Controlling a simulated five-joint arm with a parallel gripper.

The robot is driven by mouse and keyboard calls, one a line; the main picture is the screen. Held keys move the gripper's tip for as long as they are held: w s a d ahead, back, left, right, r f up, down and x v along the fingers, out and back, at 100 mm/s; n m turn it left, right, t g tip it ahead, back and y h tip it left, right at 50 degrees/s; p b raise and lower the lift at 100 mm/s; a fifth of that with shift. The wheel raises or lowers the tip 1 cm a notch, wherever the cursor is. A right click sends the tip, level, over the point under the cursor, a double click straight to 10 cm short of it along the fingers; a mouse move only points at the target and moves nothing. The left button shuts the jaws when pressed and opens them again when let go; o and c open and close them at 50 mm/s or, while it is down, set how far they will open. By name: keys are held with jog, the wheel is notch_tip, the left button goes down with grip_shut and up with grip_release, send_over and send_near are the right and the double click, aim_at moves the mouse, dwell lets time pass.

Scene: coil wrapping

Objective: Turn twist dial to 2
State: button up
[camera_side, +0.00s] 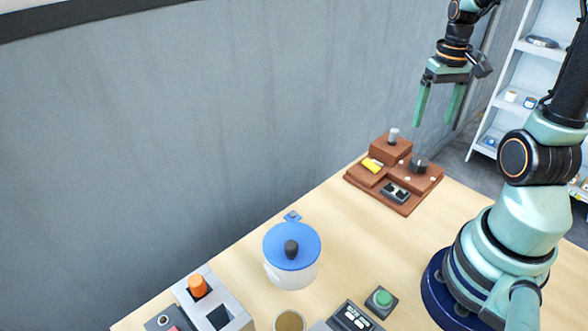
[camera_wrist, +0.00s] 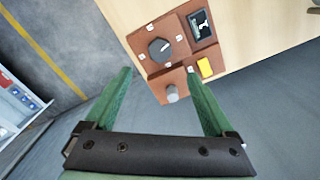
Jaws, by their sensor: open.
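The twist dial (camera_side: 418,163) is a dark round knob on a brown stepped block (camera_side: 404,206) at the far end of the table. In the wrist view the dial (camera_wrist: 159,49) shows a light pointer mark, with small white labels around it that are too small to read. My gripper (camera_side: 434,122) is open and empty, with its green fingers pointing down, above the block and apart from it. In the wrist view the fingers (camera_wrist: 160,78) are spread wide, and the dial lies beyond the tips, between their lines.
On the same block are a grey cylinder knob (camera_side: 393,135), a yellow piece (camera_side: 372,165) and a black switch panel (camera_side: 396,192). A blue-lidded white pot (camera_side: 292,262), a green button (camera_side: 382,299) and an orange-knobbed grey box (camera_side: 198,286) stand nearer. A wall runs behind the table.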

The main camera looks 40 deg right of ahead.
aim_at(420, 160)
jog(key=shift+n, duration=0.3)
notch_tip(420, 160, down, 12)
jog(key=shift+f, duration=0.1)
dwell(0.3)
jog(key=c, duration=1.4)
jog(key=shift+m, duration=1.6)
jog(key=o, duration=1.4)
notch_tip(420, 160, up, 12)
